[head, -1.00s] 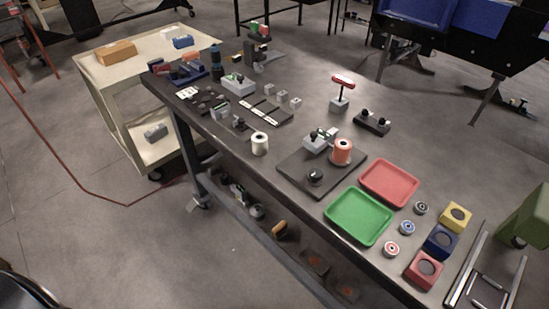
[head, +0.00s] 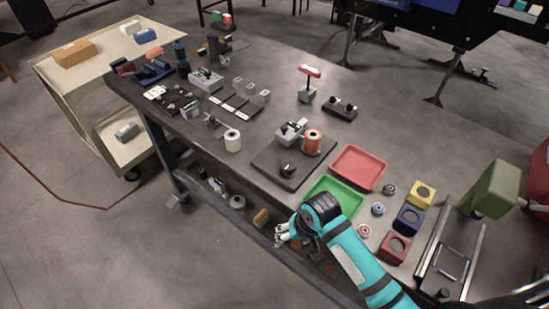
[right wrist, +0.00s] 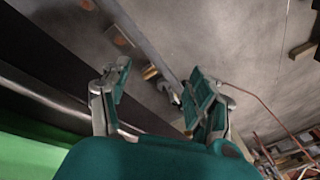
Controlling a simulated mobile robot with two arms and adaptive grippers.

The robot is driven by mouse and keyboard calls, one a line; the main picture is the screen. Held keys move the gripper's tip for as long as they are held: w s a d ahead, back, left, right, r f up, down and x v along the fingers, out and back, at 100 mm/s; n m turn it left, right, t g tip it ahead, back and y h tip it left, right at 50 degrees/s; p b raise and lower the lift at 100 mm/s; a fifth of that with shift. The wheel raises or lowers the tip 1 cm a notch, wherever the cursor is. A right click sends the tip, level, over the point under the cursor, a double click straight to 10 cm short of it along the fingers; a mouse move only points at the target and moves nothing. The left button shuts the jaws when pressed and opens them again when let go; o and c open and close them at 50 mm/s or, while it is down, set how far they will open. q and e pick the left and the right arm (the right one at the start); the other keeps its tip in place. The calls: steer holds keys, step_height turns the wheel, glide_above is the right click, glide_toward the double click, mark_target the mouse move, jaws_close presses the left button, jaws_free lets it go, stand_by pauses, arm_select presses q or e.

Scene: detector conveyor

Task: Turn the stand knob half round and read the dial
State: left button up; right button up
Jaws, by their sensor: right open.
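The stand is a dark flat plate (head: 264,160) on the bench in the head view. Its black round knob (head: 288,168) sits near the front corner. A grey device (head: 291,130) and an orange spool (head: 312,142) are at its back; I cannot make out a dial reading. My right gripper (head: 282,235) is in front of the bench edge, below and nearer than the knob, and apart from it. In the right wrist view it (right wrist: 158,92) is open and empty, with floor between its fingers. My left gripper is out of view.
A green tray (head: 322,187), partly behind my right arm, and a red tray (head: 360,167) lie right of the stand. A white spool (head: 233,141) stands to its left. Coloured blocks, including a yellow one (head: 421,194), are farther right. Bare benchtop lies behind the red tray.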

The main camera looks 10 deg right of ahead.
steer(key=w+r+m, duration=0.1)
steer(key=w+r, duration=0.2)
steer(key=r, duration=0.1)
steer(key=w+r+m, duration=0.2)
steer(key=w+r, duration=0.2)
steer(key=w+r+m+g+p, duration=0.1)
steer(key=w+r+m, duration=0.1)
steer(key=w+r, duration=0.2)
steer(key=shift+w+a+h, duration=0.15)
steer(key=shift+a+h, duration=0.15)
steer(key=shift+a, duration=0.05)
steer(key=w+d+r+m+g+h, duration=0.1)
steer(key=w+d+r+m, duration=0.2)
steer(key=r, duration=0.4)
steer(key=w+d+r+m, duration=0.1)
steer(key=w+r+m, duration=0.25)
steer(key=r, duration=0.35)
steer(key=p, duration=0.5)
glide_toward(290, 164)
steer(key=f, duration=0.9)
steer(key=shift+a, duration=0.25)
steer(key=c, duration=1.2)
